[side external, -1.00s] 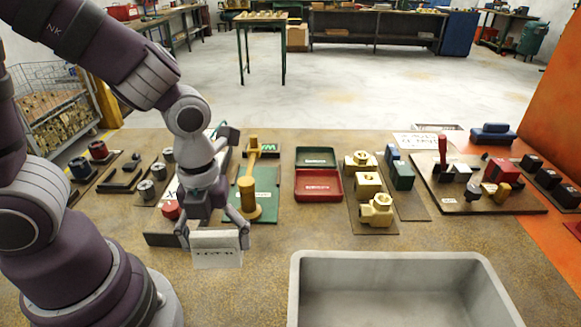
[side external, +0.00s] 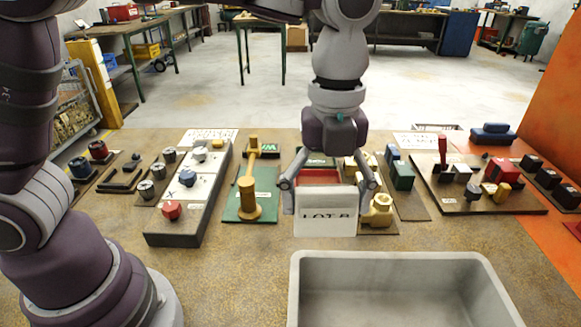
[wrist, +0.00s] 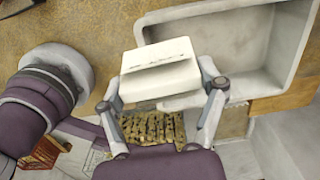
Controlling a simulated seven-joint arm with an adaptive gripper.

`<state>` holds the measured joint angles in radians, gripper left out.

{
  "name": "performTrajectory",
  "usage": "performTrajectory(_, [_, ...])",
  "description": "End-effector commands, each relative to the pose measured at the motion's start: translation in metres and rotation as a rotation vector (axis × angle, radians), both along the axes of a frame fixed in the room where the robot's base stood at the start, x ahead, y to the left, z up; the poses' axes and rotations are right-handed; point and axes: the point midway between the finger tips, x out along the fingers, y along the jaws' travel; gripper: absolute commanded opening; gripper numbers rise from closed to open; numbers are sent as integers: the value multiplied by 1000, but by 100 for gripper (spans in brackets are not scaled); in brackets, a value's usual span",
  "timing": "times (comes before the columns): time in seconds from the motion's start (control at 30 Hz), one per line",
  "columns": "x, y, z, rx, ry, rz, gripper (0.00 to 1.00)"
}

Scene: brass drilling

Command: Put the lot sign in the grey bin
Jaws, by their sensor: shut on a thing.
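The lot sign (side external: 325,214) is a white block with dark lettering that reads "LOT" and a further character. My gripper (side external: 326,185) is shut on it, with one finger at each side, and holds it upright just behind the bin in the side view. In the wrist view the sign (wrist: 160,72) sits between the fingertips of my gripper (wrist: 168,95). The grey bin (side external: 395,258) is a wide open box at the front of the table. Its rim and inner walls also show in the wrist view (wrist: 215,90), and the inside that shows looks empty.
Behind the sign are red and green trays, partly hidden. Brass fittings (side external: 377,213) stand to the right, a green board with a brass hammer-like piece (side external: 249,200) to the left. A long panel with knobs (side external: 172,232) lies farther left. Bare table lies left of the bin.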

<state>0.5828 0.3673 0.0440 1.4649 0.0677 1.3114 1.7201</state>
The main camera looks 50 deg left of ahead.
Motion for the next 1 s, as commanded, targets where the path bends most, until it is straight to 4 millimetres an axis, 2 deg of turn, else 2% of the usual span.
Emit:
performTrajectory(0.1, [7,-30,-6,1,1,-17,34])
performTrajectory(0.33, [10,-69,-17,1,-1,-32,34])
performTrajectory(0.67, [10,-68,-72,3,2,-29,34])
performTrajectory(0.8, [10,-68,-107,4,3,-29,34])
performTrajectory(1.0, [10,-67,-144,4,2,-29,34])
